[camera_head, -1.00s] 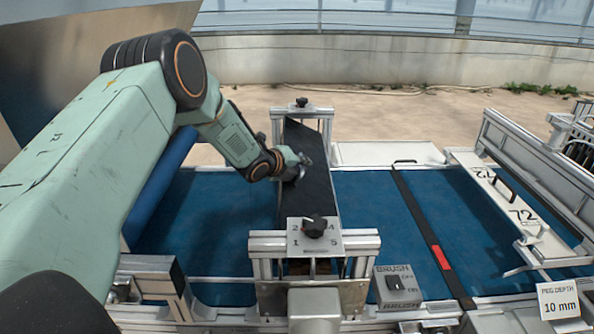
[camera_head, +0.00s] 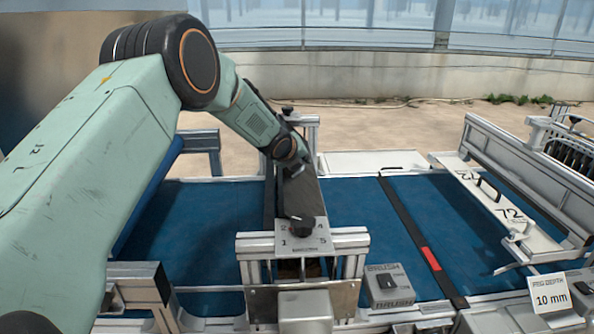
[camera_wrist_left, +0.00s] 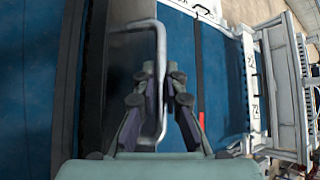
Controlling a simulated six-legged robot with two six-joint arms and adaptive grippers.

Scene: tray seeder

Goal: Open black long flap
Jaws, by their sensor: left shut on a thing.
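The black long flap (camera_head: 305,190) sits between the metal end frames of the unit over the blue belt. It looks tilted, with a darker strip along its left side. In the left wrist view the dark flap panel (camera_wrist_left: 128,75) lies behind a bent grey metal handle (camera_wrist_left: 160,45). My left gripper (camera_wrist_left: 158,78) is shut on this handle, with a finger on each side of the bar. In the head view my left gripper (camera_head: 294,168) is at the flap and partly hidden by its own wrist. My right gripper is not in view.
A numbered dial plate with a black knob (camera_head: 301,227) stands at the flap's near end. A brush switch box (camera_head: 389,285) is to its right. Blue belt (camera_head: 350,220) lies on both sides. A white plate marked 72 (camera_head: 490,195) is further right.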

